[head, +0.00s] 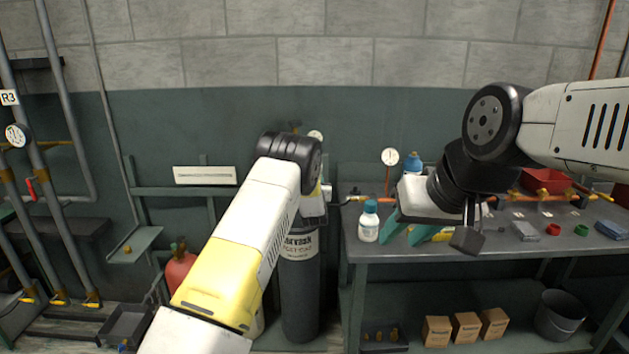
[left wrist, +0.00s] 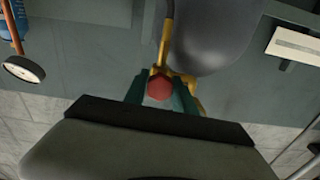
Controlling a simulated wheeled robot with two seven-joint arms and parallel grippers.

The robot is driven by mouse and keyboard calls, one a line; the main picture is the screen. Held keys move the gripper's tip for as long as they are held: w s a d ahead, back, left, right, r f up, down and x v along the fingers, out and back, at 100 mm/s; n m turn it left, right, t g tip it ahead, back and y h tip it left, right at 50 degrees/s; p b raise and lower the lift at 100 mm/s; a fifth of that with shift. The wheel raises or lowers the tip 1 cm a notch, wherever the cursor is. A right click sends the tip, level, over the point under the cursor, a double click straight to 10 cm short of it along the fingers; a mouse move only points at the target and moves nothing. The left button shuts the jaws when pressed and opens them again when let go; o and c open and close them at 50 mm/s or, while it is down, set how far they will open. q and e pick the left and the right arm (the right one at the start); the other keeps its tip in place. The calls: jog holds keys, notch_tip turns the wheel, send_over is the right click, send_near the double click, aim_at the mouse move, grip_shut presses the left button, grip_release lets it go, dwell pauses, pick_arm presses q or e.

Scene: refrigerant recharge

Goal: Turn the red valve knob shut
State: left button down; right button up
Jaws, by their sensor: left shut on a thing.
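The red valve knob (left wrist: 159,87) shows in the left wrist view on a brass-yellow valve fitting (left wrist: 190,84). My left gripper (left wrist: 159,95) has its teal fingers on either side of the knob and is shut on it. In the head view my left arm hides the knob and the left fingertips. Below that wrist stands a dark grey gas cylinder (head: 299,300); its rounded grey body also shows in the left wrist view (left wrist: 212,35). My right gripper (head: 412,236) has its teal fingers spread apart over the workbench, with nothing seen between them.
A workbench (head: 470,248) fills the right side. On it stand a white bottle with a teal cap (head: 368,225), a gauge (head: 390,157) and a red bin (head: 546,180). Cardboard boxes (head: 466,327) and a bucket (head: 560,315) are underneath. Pipes (head: 62,150) line the left wall.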

pick_arm(q)
jog(key=shift+f+m, duration=0.15)
jog(key=shift+m, duration=0.45)
jog(key=c, duration=1)
grip_release()
jog(key=shift+s, duration=0.15)
jog(key=s, duration=0.7)
jog(key=shift+s, duration=0.3)
